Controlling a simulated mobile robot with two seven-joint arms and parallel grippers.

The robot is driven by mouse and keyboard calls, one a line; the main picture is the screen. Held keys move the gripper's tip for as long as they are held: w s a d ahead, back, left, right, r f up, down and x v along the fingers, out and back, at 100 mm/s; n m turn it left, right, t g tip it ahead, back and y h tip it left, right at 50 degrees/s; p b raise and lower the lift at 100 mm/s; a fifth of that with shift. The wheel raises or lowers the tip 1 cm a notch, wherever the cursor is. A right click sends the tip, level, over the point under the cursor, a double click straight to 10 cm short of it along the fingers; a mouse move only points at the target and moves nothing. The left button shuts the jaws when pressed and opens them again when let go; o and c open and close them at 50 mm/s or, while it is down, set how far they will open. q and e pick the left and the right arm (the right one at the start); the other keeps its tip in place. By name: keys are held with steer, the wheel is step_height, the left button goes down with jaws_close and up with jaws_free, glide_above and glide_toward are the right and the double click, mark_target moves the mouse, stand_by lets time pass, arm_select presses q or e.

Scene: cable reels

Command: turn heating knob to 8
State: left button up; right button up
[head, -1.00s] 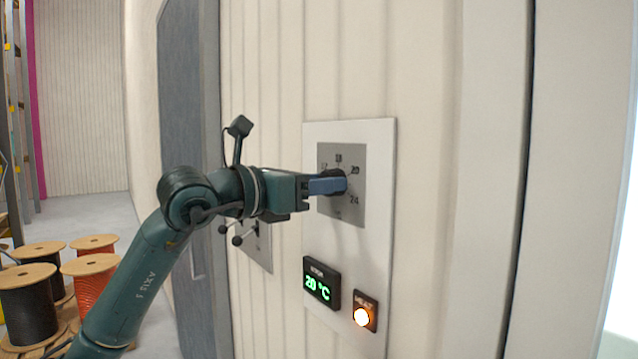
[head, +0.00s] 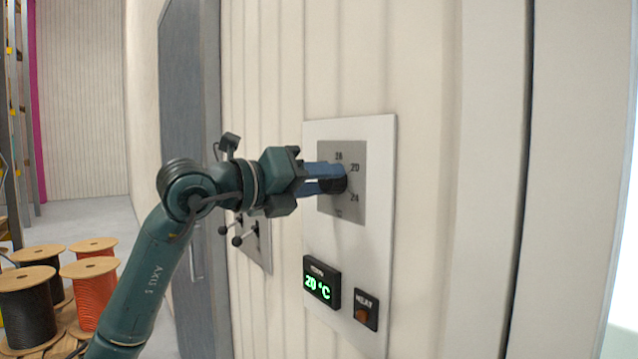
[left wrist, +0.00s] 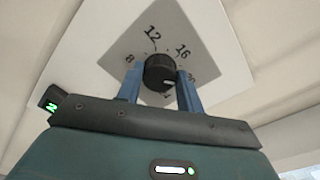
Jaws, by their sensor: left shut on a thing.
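The heating knob (left wrist: 160,74) is a black round dial on a grey square scale plate (head: 355,205), set in a white wall panel. My left gripper (head: 338,178) is shut on the knob, its two blue fingers on either side of it in the left wrist view (left wrist: 161,80). The scale shows 8, 12 and 16 in the left wrist view, with further marks partly hidden by a finger. A pale mark on the knob's face lies toward its lower right in that view. The display (head: 321,283) reads 20 °C in green. The right gripper is not in view.
A heat lamp (head: 366,309) below the knob is unlit. A panel with small levers (head: 250,240) is on the wall behind my left arm. Cable reels (head: 95,290) stand at the lower left. The white panel (head: 350,130) is flush on the ribbed wall.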

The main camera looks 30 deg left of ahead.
arm_select(q)
steer(key=n, duration=0.9)
steer(key=shift+a, duration=0.1)
steer(key=n, duration=0.2)
steer(key=shift+n, duration=0.3)
steer(key=n+p, duration=0.2)
steer(key=n, duration=0.2)
steer(key=shift+g+h, duration=0.3)
steer(key=shift+h, duration=0.1)
steer(key=n+p, duration=0.4)
steer(key=n, duration=0.4)
steer(key=shift+f+p, duration=0.1)
steer(key=shift+p, duration=0.2)
steer(key=shift+n, duration=1)
steer(key=n, duration=0.3)
steer(key=shift+n, duration=0.4)
steer(key=shift+f+n, duration=0.1)
steer(key=shift+n, duration=2.1)
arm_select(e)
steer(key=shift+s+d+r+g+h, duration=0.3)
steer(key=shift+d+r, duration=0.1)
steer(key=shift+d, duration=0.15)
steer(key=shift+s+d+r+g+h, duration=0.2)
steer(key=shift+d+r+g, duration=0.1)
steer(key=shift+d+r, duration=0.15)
